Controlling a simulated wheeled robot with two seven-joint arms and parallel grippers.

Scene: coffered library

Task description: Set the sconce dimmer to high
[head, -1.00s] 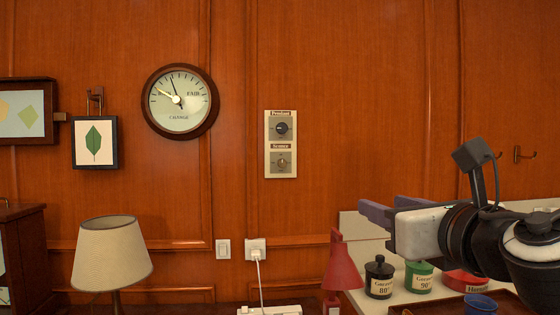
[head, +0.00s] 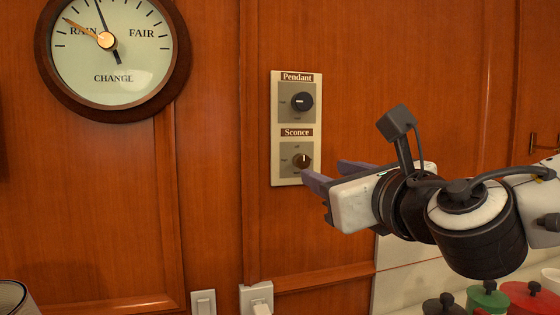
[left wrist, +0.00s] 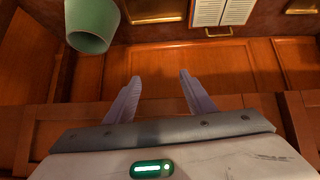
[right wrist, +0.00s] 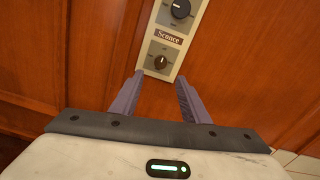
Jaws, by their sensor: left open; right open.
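The sconce dimmer (head: 302,161) is a dark brown round knob on the lower half of a cream wall plate (head: 276,130), under a "Sconce" label. Its pale mark points up in the head view. It also shows in the right wrist view (right wrist: 161,62), just beyond the fingertips. The black pendant knob (head: 302,101) sits above it. My right gripper (head: 322,172) is open and empty, close to the plate's lower right. In the right wrist view its fingers (right wrist: 158,88) spread below the sconce knob, apart from it. My left gripper (left wrist: 157,82) is open and empty, seen only in its wrist view.
A barometer dial (head: 112,60) hangs on the wood wall at left. A light switch (head: 203,303) and a plugged outlet (head: 257,298) are below. Lidded pots, one green (head: 488,298) and one red (head: 530,298), stand at lower right. A green cup-shaped thing (left wrist: 92,25) shows in the left wrist view.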

